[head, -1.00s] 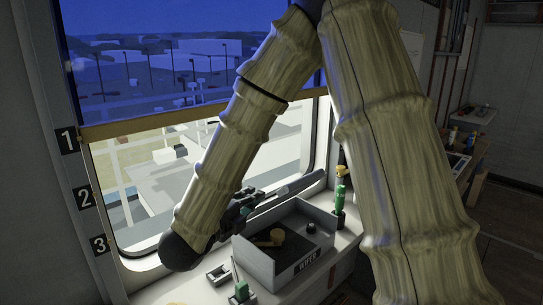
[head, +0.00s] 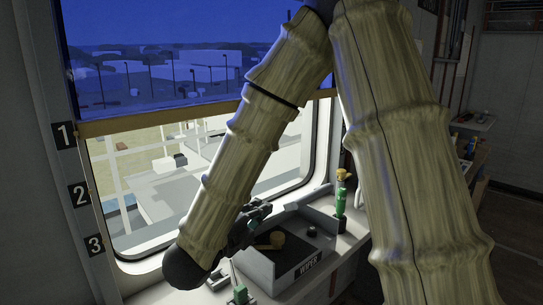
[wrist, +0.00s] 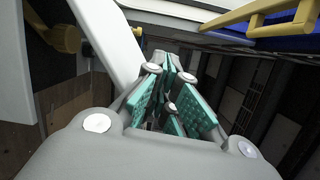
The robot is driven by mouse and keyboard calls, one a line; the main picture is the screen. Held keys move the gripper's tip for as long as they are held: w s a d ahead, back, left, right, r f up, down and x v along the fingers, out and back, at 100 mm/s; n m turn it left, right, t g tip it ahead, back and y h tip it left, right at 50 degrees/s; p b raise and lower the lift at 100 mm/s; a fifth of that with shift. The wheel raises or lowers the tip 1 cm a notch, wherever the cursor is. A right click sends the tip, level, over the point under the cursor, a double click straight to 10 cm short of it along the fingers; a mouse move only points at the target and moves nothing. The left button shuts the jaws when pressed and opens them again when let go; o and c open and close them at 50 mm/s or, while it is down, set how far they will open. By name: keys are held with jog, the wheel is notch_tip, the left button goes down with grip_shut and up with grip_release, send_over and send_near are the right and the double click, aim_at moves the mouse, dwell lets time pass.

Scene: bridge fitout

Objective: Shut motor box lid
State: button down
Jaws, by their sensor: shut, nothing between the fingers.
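The grey motor box (head: 283,271), marked WIPER, stands on the sill below the window. Contact with the lid cannot be told.
A green bottle-like item (head: 341,203) with a yellow item behind it stands right of the box. A small green block (head: 240,293) sits at the front left. The window (head: 130,190) is close behind. A yellow bar (wrist: 275,18) crosses the wrist view's top right.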

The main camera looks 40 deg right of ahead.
jog(key=shift+s+f+b, duration=0.4)
jog(key=shift+f+b, duration=0.2)
jog(key=shift+s+f+b, duration=0.35)
jog(key=shift+f+b, duration=0.2)
jog(key=shift+s, duration=0.15)
